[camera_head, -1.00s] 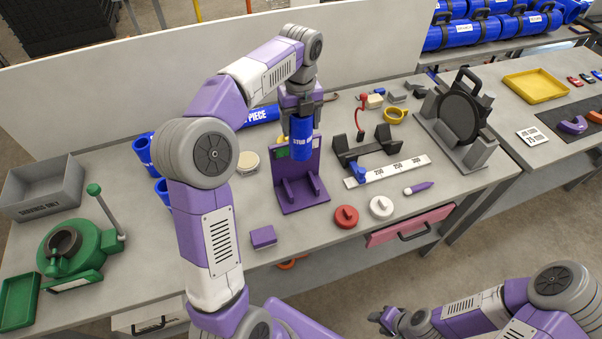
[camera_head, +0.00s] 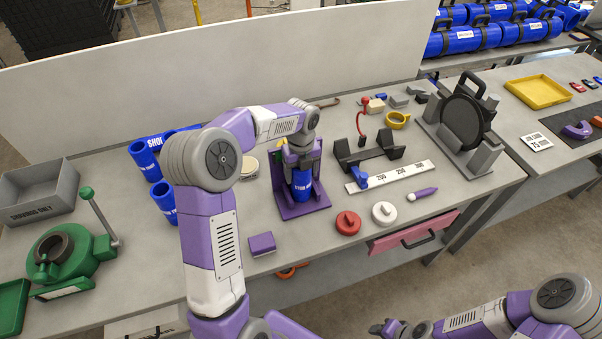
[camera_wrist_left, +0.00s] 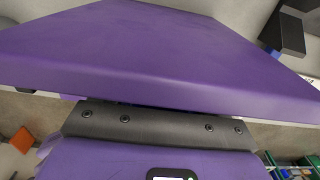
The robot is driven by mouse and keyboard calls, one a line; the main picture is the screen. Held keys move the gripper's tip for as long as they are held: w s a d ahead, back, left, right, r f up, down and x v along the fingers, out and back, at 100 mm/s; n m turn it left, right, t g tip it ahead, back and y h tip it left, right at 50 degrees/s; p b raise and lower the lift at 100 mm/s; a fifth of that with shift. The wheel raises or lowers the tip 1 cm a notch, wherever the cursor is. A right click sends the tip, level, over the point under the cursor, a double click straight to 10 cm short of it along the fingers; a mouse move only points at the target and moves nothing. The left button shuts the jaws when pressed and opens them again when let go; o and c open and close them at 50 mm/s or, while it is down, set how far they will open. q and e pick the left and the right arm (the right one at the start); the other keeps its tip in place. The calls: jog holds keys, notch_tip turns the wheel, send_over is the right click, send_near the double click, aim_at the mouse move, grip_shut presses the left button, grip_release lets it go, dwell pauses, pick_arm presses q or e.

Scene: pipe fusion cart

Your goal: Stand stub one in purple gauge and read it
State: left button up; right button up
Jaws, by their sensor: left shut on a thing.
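The blue stub (camera_head: 302,188) stands roughly upright at the purple gauge (camera_head: 288,212), low over its base. I cannot tell whether its bottom touches the base. My left gripper (camera_head: 302,168) is shut on the stub's upper part, and my arm and gripper hide much of the gauge's upright plate. In the left wrist view a broad purple surface (camera_wrist_left: 150,55) fills most of the picture; the stub and fingertips do not show there. My right gripper (camera_head: 388,328) is at the bottom edge, away from the table, and its fingers are too small to judge.
Two upright blue pipe pieces (camera_head: 145,158) (camera_head: 163,200) stand left of the gauge. A purple block (camera_head: 262,243), a red cap (camera_head: 347,223) and a white cap (camera_head: 384,212) lie in front. A black cradle (camera_head: 368,152) and white scale (camera_head: 405,174) lie to the right.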

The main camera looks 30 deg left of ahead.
pick_arm(q)
jog(key=shift+f, duration=0.15)
jog(key=shift+f, duration=0.15)
jog(key=o, duration=1.2)
notch_tip(320, 180, up, 12)
jog(key=shift+r+p, duration=0.25)
jog(key=shift+p, duration=0.8)
